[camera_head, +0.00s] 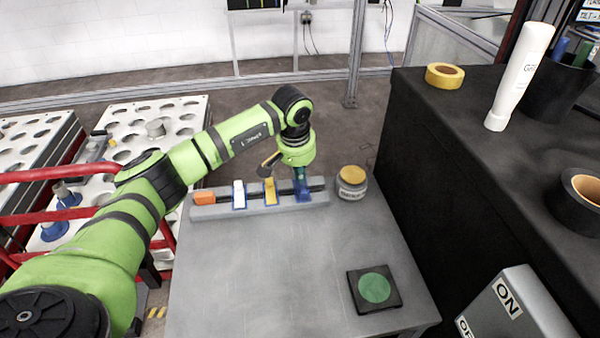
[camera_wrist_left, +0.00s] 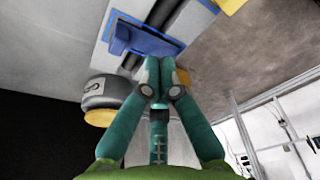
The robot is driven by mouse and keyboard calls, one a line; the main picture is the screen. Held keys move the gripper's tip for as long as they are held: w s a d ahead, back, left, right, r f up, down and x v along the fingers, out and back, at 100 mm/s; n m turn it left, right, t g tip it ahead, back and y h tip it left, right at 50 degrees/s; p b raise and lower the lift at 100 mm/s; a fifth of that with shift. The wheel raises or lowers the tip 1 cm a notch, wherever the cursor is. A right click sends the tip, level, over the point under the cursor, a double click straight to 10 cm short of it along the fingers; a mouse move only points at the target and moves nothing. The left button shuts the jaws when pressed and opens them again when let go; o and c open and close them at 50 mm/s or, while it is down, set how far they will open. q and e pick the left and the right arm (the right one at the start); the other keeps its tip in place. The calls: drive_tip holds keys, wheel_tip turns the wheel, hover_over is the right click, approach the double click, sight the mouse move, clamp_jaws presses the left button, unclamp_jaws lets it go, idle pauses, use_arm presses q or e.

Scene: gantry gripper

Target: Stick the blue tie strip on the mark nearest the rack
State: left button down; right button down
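The blue tie strip (camera_head: 302,192) lies across a black bar at the right end of a long grey rail (camera_head: 258,208). In the left wrist view the strip (camera_wrist_left: 147,40) looks like a flat blue plate over the bar. My left gripper (camera_head: 300,176) reaches down from above at the strip. In the wrist view its fingertips (camera_wrist_left: 163,76) are together at the strip's edge. I cannot tell whether they touch it. A blue outlined mark (camera_wrist_left: 194,12) shows near the yellow strip (camera_head: 270,191). My right gripper is not seen.
A white strip (camera_head: 239,194) and an orange block (camera_head: 204,198) sit further left on the rail. A yellow-lidded jar (camera_head: 351,186) stands close right of its end. A black pad with a green disc (camera_head: 375,289) lies front right. The grey table's middle (camera_head: 265,270) is clear.

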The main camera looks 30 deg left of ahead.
use_arm(q)
drive_tip(key=shift+f, duration=0.2)
idle(0.5)
drive_tip(key=shift+f+b, duration=0.9)
drive_tip(key=shift+r, duration=0.1)
drive_tip(key=shift+r+p, duration=2.2)
drive_tip(key=shift+r, duration=1.3)
